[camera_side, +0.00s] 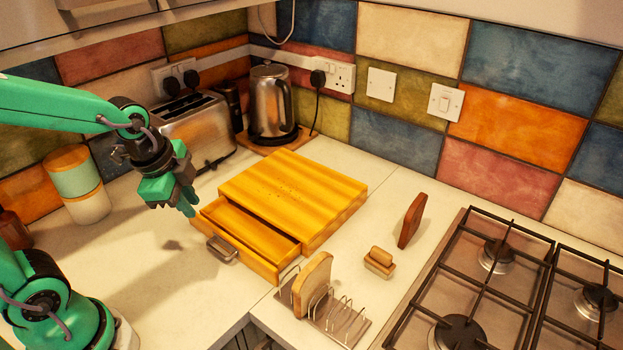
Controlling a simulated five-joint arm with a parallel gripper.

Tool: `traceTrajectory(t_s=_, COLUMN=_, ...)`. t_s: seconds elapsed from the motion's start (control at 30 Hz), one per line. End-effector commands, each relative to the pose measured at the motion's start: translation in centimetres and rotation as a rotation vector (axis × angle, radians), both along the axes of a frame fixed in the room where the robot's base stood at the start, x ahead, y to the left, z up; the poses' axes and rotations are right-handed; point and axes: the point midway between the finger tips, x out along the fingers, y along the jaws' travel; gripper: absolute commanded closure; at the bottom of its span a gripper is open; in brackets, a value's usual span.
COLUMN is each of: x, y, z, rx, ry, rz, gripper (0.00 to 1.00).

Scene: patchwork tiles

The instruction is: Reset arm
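My gripper (187,207) hangs above the counter at the left, pointing down, in front of the toaster and left of the wooden box. Its green fingers look close together, but the angle does not show whether they are open or shut. I see nothing held between them. My green arm comes in from the left edge.
A wooden box (310,192) has its front drawer (250,237) pulled out. A toast rack (343,318) holds a slice of bread (312,284). A small wooden block (379,262), brown upright piece (411,220) and hob (490,300) are right. Toaster (197,130), kettle (271,105) and canister (78,183) stand behind.

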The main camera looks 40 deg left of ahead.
Motion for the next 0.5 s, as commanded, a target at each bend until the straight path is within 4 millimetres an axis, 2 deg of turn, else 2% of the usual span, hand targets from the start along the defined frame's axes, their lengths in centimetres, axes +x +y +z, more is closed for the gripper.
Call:
traceTrajectory(t_s=0.1, x=-0.7, y=-0.1, z=1.7, rx=-0.052, ry=-0.039, rz=0.156, gripper=0.84)
traceTrajectory(t_s=0.5, x=-3.5, y=-0.2, z=6.4, rx=-0.265, ry=-0.145, rz=0.667, gripper=0.84)
